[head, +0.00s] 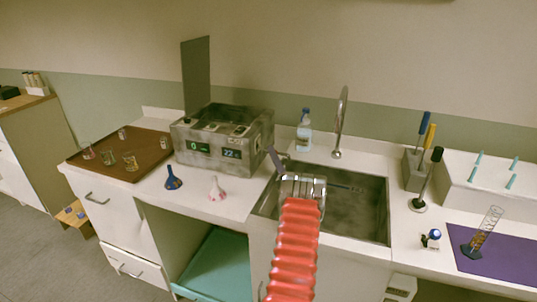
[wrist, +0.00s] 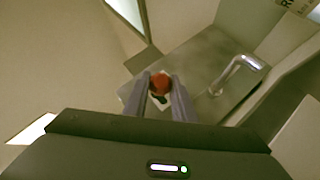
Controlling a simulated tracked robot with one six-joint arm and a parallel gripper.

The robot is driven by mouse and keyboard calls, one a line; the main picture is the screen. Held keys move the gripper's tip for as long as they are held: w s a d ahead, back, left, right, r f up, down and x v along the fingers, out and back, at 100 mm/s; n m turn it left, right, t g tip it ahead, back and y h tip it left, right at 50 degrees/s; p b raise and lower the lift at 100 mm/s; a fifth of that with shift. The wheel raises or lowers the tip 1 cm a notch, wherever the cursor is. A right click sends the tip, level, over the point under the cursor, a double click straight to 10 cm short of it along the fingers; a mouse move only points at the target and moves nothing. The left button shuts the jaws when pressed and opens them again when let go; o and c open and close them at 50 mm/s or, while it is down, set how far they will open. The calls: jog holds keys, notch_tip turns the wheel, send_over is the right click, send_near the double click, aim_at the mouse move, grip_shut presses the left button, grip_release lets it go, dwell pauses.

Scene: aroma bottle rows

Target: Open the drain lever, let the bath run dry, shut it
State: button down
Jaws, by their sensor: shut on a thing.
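The grey metal bath (head: 188,140) stands on the bench left of the sink, with two lit displays on its front. The left display appears to read 0 and the right about 22. My gripper (head: 271,152) is at the bath's right side, above the sink's left edge. In the wrist view my gripper (wrist: 160,94) has its fingers close around a small red-orange knob (wrist: 160,82), which looks like the drain lever's end. The water level inside the bath cannot be seen.
The sink (head: 355,215) with its tall tap (head: 341,115) lies right of the bath. A soap bottle (head: 304,135) stands behind. A blue flask (head: 172,180) and a pink flask (head: 216,190) stand in front of the bath. A brown tray (head: 150,165) holds small glasses.

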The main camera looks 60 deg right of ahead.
jog(key=shift+d+r, duration=0.15)
jog(key=shift+r, duration=0.05)
